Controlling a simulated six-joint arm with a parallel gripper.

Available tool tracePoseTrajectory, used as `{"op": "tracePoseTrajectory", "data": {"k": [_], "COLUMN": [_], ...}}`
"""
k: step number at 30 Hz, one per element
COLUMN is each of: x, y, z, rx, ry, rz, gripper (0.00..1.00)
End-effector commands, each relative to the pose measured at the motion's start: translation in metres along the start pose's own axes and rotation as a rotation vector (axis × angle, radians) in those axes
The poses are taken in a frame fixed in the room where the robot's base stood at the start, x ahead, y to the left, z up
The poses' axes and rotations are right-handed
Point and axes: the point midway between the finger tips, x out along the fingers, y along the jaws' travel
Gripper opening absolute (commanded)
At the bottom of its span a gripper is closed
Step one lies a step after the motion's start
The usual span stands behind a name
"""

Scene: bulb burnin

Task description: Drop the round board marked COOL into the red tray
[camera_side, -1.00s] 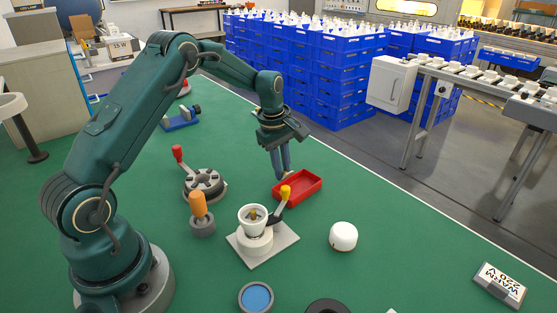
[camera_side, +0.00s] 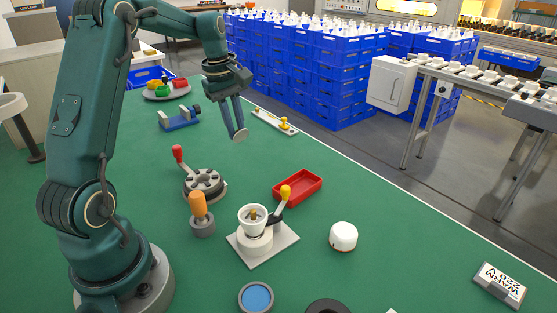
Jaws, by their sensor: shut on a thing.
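My gripper (camera_side: 239,130) is shut on a small pale round board (camera_side: 240,135), held at the fingertips above the green bench. The board is seen nearly edge-on, and no marking on it can be read. The red tray (camera_side: 297,188) lies on the bench, in front and to the right of my gripper. Its visible inside looks empty. The board is clear of the tray.
A socket stand with a yellow-handled lever (camera_side: 284,192) stands just in front of the tray. A round fixture with a red knob (camera_side: 203,183), an orange-handled tool (camera_side: 198,205) and a white dome (camera_side: 343,236) are nearby. A blue stand (camera_side: 180,118) is farther back.

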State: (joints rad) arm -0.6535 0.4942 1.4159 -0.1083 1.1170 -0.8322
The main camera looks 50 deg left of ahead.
Motion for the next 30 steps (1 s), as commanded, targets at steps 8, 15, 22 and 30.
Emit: {"op": "tracePoseTrajectory", "data": {"k": [8,15,22,30], "x": [-0.008,-0.008,-0.008,0.014], "y": [-0.007,-0.007,-0.002,0.045], "z": [-0.008,-0.007,-0.011,0.041], "rx": [0.000,-0.002,-0.106,-0.166], "ry": [0.000,0.000,0.019,0.028], "rz": [0.001,0.001,0.012,0.023], "gripper": [0.00,0.00,0.00,0.00]}}
